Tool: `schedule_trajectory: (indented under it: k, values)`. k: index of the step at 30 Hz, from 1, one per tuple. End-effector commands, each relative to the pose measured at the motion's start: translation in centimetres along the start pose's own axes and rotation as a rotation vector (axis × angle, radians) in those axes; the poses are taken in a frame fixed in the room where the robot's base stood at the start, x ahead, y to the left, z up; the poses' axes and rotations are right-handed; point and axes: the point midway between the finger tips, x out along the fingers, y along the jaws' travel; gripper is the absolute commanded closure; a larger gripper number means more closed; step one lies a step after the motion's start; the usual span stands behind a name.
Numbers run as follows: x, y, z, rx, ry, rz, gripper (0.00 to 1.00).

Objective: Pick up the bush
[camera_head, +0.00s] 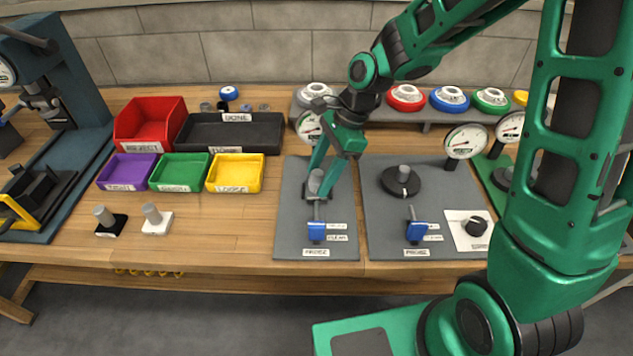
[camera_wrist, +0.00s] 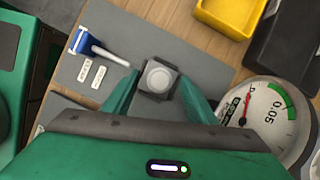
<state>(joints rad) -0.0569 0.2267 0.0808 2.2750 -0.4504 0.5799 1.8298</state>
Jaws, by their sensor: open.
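The likely bush is a grey metal cylinder (camera_head: 315,181) on a dark square base, standing upright on the left grey panel (camera_head: 290,230). In the wrist view the cylinder (camera_wrist: 159,77) shows from above as a round light top on its dark block. My gripper (camera_head: 334,178) is over that panel with its fingers pointing down. In the wrist view my gripper (camera_wrist: 158,98) is open, with one finger on each side of the cylinder. I see a gap on both sides. The cylinder is partly hidden by a finger in the head view.
A blue-handled lever (camera_head: 317,231) sits just in front of the cylinder. A dial gauge (camera_head: 309,126) stands close behind. Two similar grey cylinders (camera_head: 104,215) (camera_head: 152,213) stand on the left of the bench.

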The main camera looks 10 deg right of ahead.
Motion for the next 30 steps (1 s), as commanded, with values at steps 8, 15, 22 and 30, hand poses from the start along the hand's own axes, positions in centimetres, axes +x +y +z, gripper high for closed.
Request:
schedule_trajectory:
  k: [8, 15, 22, 30]
  values:
    - [0.2, 0.0, 0.0, -0.001, 0.000, -0.001, 0.50]
    - [0.2, 0.0, 0.0, -0.001, 0.000, -0.001, 0.95]
    - [0.2, 0.0, 0.0, -0.001, 0.000, -0.002, 0.99]
    - [-1.4, -0.1, 0.7, -0.003, 0.000, -0.005, 0.99]
